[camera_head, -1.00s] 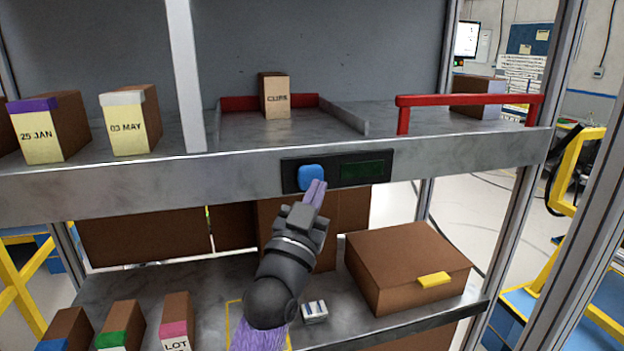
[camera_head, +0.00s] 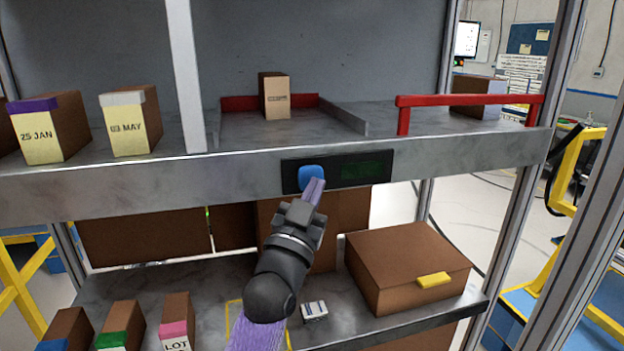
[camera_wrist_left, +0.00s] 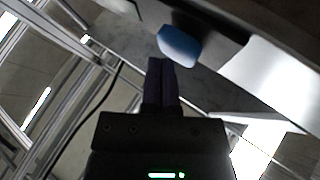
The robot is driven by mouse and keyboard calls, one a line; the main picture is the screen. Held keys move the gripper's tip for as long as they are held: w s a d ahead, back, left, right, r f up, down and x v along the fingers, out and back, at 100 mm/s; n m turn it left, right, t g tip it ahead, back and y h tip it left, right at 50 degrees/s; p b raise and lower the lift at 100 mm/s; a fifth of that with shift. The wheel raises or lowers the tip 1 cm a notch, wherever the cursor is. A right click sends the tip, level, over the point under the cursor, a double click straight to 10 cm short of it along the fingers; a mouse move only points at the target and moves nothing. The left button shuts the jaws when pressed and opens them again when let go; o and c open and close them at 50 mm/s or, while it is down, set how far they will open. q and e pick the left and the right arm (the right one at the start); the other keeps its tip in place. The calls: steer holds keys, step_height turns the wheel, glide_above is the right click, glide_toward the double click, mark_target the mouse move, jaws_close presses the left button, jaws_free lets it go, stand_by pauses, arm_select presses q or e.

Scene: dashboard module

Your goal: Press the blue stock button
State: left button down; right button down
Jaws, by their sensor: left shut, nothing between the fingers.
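The blue stock button (camera_head: 311,176) sits in a black panel (camera_head: 334,171) on the front edge of the upper shelf, beside a dark green display (camera_head: 362,170). My left gripper (camera_head: 317,184) is shut and empty, its purple fingertips just below and in front of the button, overlapping its lower edge. In the left wrist view the button (camera_wrist_left: 179,43) lies just beyond the shut fingertips (camera_wrist_left: 161,62); a small gap seems to show there, but I cannot tell about contact for certain. My right gripper is not in view.

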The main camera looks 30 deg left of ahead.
arm_select(q)
steer(key=shift+w+a, duration=0.3)
steer(key=shift+a, duration=0.05)
stand_by(0.9)
steer(key=shift+d, duration=0.15)
steer(key=shift+s+d+p, duration=0.4)
steer(key=shift+s+d, duration=0.15)
steer(key=shift+s, duration=0.05)
steer(key=s+d+p, duration=0.1)
steer(key=s+d, duration=0.2)
steer(key=shift+s+d+p, duration=0.1)
steer(key=shift+d+p, duration=0.2)
steer(key=shift+d, duration=0.1)
stand_by(0.6)
